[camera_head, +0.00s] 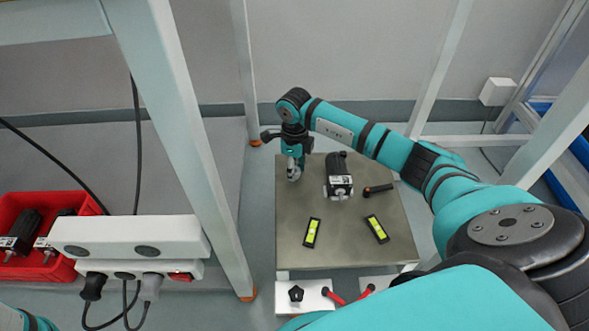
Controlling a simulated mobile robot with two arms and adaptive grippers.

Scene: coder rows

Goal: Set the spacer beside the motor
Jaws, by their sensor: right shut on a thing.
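The motor (339,185), a black body with a white label and silver end, lies on the grey-brown table top (345,245). My right gripper (293,174) points down over the table's far left part, left of the motor and apart from it. It is shut on a small grey metallic piece, which looks like the spacer (293,173); the fingers partly hide it. I cannot tell whether the piece touches the table. My left gripper is not in view.
Two black-framed yellow-green pieces (312,232) (377,229) lie nearer. A red bin (30,273) holds motor-like parts at left, near a white power strip (130,238). Pale frame posts stand around.

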